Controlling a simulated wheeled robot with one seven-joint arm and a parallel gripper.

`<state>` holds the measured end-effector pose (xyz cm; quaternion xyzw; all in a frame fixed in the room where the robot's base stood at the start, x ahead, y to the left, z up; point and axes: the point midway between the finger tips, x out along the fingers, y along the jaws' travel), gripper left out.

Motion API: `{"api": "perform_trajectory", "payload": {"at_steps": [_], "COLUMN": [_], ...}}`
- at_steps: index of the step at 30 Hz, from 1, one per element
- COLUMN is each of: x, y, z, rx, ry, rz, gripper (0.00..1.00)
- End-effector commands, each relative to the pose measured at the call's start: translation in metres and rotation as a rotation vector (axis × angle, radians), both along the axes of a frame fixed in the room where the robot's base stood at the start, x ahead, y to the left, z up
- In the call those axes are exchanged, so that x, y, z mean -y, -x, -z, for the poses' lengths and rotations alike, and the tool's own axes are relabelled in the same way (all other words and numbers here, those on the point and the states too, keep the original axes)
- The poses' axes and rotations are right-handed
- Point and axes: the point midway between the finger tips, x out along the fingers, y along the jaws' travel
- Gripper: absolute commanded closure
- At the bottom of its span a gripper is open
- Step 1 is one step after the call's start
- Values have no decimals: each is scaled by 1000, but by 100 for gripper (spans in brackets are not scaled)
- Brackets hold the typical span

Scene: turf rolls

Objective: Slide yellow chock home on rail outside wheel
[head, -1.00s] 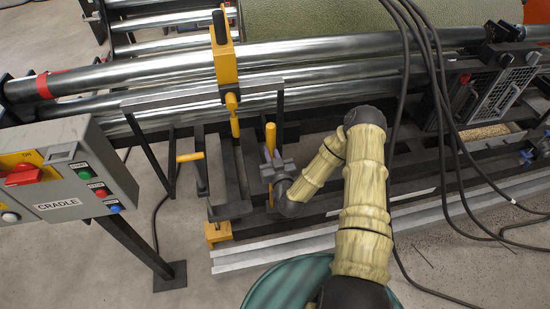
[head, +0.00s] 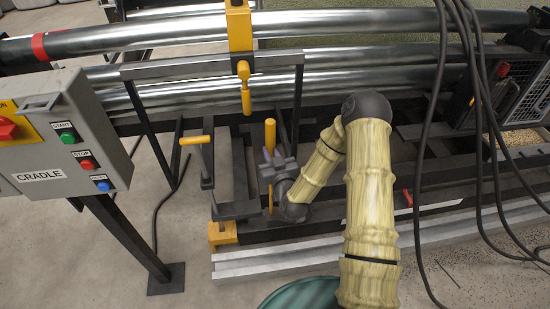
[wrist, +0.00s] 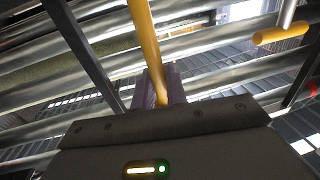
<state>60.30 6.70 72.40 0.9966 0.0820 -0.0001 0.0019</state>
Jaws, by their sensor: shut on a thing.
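An upright yellow bar (head: 270,138) stands among the dark rails in the middle of the head view. My gripper (head: 272,160) is shut on it, and the bar also shows between the fingers (wrist: 158,90) in the wrist view (wrist: 147,40). The foot of the bar is partly hidden by my gripper. A yellow block (head: 223,233) sits at the left end of the rails, left of and below my gripper. I cannot tell for sure whether the bar and the block belong to one chock. No wheel shows clearly.
A T-shaped yellow handle (head: 196,140) stands left of my gripper. A yellow clamp (head: 239,30) hangs from the steel rollers (head: 350,30) behind. A grey CRADLE control box (head: 70,140) stands at left. Black cables (head: 478,130) hang at right. Pale rails (head: 275,262) run in front.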

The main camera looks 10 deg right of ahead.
Motion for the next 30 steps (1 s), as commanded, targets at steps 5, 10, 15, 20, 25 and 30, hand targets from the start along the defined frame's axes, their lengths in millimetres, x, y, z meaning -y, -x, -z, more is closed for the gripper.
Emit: {"api": "perform_trajectory", "payload": {"at_steps": [5, 10, 15, 20, 25, 30], "x": [-9, -16, -23, -30, -37, -43], "y": [1, 2, 5, 8, 12, 17], "z": [16, 27, 38, 48, 58, 69], "rx": [10, 9, 10, 10, 10, 10], "ry": [1, 1, 1, 2, 2, 3], "rz": [-12, -19, -26, -31, -35, -38], "gripper": [100, 100, 100, 100, 100, 100]}}
